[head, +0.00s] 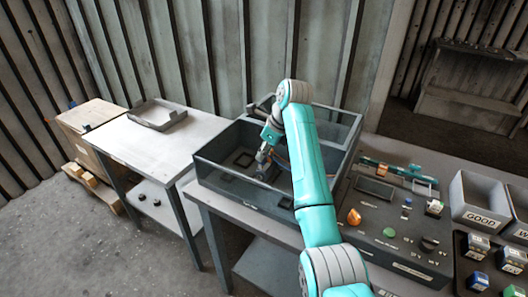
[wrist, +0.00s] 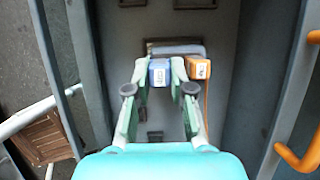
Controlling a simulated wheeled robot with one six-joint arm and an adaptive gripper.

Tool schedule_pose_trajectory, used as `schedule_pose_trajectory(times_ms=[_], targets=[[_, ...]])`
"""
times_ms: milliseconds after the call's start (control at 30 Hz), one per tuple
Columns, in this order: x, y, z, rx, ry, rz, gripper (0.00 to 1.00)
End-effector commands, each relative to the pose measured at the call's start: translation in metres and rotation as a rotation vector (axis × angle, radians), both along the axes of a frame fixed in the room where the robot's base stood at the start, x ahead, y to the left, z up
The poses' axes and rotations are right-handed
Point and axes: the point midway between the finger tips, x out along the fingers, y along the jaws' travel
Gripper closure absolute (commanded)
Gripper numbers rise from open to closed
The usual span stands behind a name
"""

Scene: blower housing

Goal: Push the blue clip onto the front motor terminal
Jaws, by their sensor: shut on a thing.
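My gripper (wrist: 160,78) is shut on the blue clip (wrist: 159,72), which has a white label on its face. In the wrist view the clip sits between the fingertips, right in front of a grey rounded body (wrist: 172,49) that looks like the motor. An orange clip (wrist: 200,68) with a white label and an orange wire is just right of my right fingertip. The front terminal is hidden behind the blue clip, so I cannot tell whether they touch. In the head view my gripper (head: 264,150) reaches down into the open grey housing (head: 235,192).
The housing walls (wrist: 222,120) stand close on both sides of my gripper. To the right are a dark panel (head: 385,232) with knobs and a grey bin marked GOOD (head: 478,200). A side table (head: 150,142) at left bears a grey tray (head: 158,114).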

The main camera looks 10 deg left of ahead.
Motion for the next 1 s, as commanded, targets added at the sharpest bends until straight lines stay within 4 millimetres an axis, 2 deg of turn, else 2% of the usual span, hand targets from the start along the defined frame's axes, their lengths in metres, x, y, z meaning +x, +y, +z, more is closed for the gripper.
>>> schedule_pose_trajectory(times_ms=[1000], targets=[[0.0,0.0,-0.0065,0.0,0.0,0.0,0.99]])
